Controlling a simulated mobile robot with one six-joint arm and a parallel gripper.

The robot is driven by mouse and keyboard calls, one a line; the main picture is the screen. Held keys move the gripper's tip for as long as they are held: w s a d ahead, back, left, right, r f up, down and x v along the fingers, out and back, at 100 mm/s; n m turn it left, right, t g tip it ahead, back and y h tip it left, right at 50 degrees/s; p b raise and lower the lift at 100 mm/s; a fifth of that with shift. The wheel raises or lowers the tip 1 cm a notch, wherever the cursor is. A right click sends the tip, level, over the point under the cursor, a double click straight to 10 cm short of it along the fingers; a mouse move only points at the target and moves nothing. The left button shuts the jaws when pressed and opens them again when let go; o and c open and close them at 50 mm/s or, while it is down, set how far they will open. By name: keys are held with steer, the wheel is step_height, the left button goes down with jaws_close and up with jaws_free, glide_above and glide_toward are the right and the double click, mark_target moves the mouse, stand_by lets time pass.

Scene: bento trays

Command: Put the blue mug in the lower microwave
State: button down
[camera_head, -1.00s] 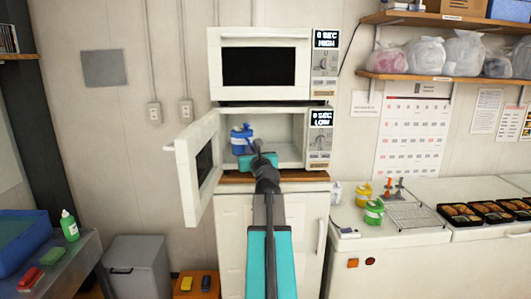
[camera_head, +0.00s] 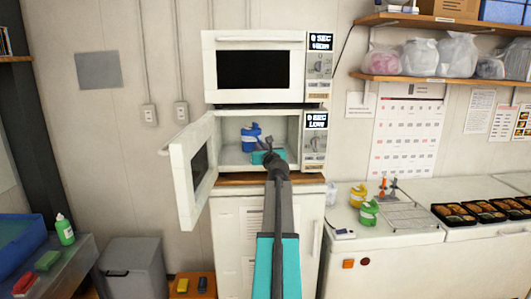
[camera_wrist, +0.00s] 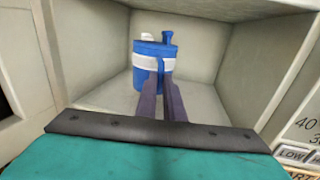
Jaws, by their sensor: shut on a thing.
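The blue mug (camera_head: 251,136), with a white band, is inside the lower microwave (camera_head: 316,165), near the middle of its cavity. In the wrist view the mug (camera_wrist: 150,58) is upright between the cavity walls. My gripper (camera_head: 262,152) reaches in through the open front. Its two dark fingers (camera_wrist: 161,80) are close together and shut on the near side of the mug, where they hide part of it. I cannot tell whether the mug's base touches the cavity floor. The microwave door (camera_head: 193,170) stands wide open to the left.
An upper microwave (camera_head: 254,68) with its door shut sits directly above. A yellow mug (camera_head: 358,194) and a green mug (camera_head: 368,212) stand on the white counter to the right, by a wire rack (camera_head: 408,217) and bento trays (camera_head: 485,212).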

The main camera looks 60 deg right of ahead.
steer(key=shift+w+d, duration=0.15)
steer(key=shift+d, duration=1.4)
steer(key=shift+w+d+p, duration=0.1)
steer(key=shift+d+p, duration=0.2)
steer(key=shift+d, duration=0.2)
steer(key=shift+d+f, duration=0.2)
steer(key=shift+f, duration=0.1)
steer(key=shift+a+f+p, duration=0.1)
steer(key=shift+f+p, duration=0.2)
steer(key=shift+f, duration=1.25)
steer(key=c, duration=1.9)
jaws_free()
steer(key=shift+f, duration=0.1)
steer(key=shift+o, duration=0.2)
steer(key=shift+a, duration=0.15)
